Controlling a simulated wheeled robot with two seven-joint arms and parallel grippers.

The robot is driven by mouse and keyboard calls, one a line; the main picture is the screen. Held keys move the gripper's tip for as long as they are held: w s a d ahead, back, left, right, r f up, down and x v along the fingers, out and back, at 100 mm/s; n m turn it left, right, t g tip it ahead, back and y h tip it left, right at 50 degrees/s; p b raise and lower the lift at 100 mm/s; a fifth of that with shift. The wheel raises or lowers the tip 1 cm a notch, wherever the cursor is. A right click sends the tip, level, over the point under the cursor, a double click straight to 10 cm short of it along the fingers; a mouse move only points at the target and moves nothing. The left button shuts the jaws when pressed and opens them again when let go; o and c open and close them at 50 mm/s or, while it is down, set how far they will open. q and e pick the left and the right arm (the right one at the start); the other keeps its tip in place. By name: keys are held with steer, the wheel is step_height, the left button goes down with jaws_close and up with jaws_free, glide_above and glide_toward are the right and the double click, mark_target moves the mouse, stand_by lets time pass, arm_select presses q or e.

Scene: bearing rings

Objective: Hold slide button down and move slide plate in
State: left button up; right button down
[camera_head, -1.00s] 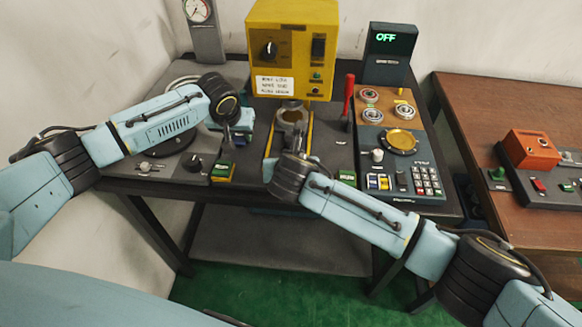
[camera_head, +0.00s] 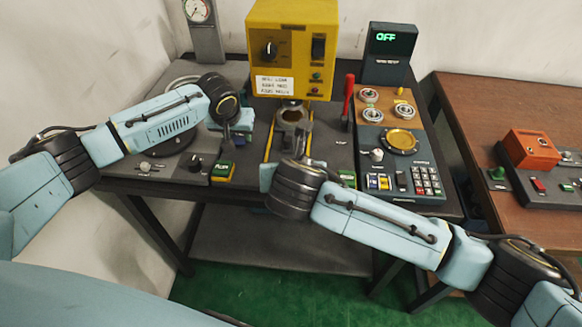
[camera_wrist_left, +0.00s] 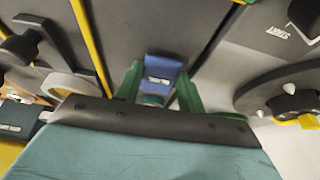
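The slide plate (camera_head: 291,116) sits between yellow rails in front of the yellow machine, with a ring-shaped part on it. My right gripper (camera_head: 296,158) is at its near end; its fingertips are too hidden and small to read.
The yellow machine (camera_head: 292,45) stands behind the plate. A red lever (camera_head: 348,95) and a panel with a keypad (camera_head: 425,181) are to the right. A green button (camera_head: 223,169) is at the table's front left. A display reading OFF (camera_head: 388,45) stands at the back right.

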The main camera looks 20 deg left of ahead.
arm_select(q)
steer(key=o, duration=0.5)
steer(key=shift+s+f, duration=0.15)
steer(key=shift+f, duration=0.1)
steer(key=shift+c, duration=0.2)
steer(key=shift+r, duration=0.1)
steer(key=p+v, duration=0.3)
steer(key=v, duration=1)
steer(key=shift+d+r, duration=0.1)
steer(key=shift+r, duration=0.05)
step_height(320, 180, up, 6)
steer(key=p, duration=0.9)
